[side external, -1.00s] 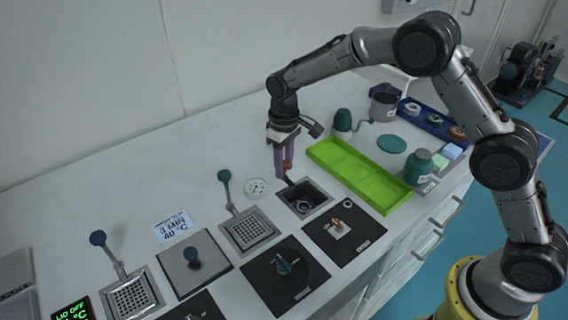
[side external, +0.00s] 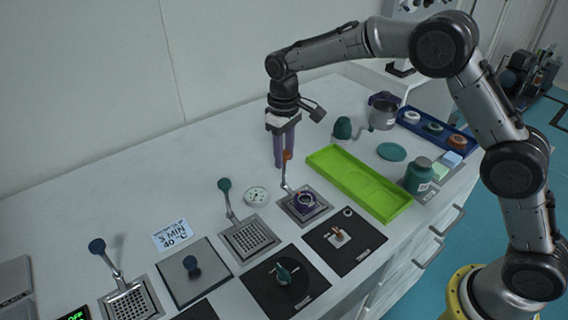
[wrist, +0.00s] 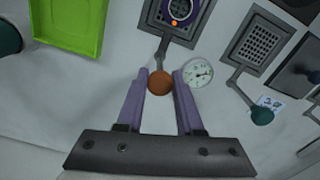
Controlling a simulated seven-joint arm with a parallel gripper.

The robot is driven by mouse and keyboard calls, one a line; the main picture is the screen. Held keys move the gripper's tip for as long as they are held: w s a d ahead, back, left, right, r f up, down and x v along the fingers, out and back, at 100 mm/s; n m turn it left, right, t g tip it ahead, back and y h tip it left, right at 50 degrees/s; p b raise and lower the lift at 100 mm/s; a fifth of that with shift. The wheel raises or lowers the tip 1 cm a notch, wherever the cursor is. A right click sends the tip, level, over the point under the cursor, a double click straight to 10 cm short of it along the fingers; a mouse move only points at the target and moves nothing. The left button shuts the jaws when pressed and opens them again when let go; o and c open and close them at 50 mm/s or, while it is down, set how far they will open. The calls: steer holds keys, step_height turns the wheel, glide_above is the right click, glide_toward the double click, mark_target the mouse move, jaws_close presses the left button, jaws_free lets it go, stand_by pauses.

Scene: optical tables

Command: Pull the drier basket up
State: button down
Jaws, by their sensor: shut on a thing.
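The drier basket (side external: 305,206) is a metal perforated basket with an upright handle that ends in an orange knob (side external: 287,155). It sits at about the level of the worktop, with a purple ring-shaped part (side external: 305,200) lying on it. My gripper (side external: 285,164) points down with its purple fingers shut on the orange knob. In the wrist view the knob (wrist: 160,82) is between the fingertips, and the basket (wrist: 176,24) shows beyond it at the top.
A green tray (side external: 358,183) lies just right of the basket. A round dial (side external: 257,195) and a teal-knobbed basket (side external: 249,236) are on the left. A teal bottle (side external: 419,173) stands right.

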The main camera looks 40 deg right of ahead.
steer(key=shift+w+r, duration=0.1)
steer(key=shift+r, duration=0.3)
steer(key=c, duration=0.8)
jaws_free()
steer(key=shift+o, duration=1.3)
steer(key=shift+f, duration=0.15)
step_height(320, 180, up, 14)
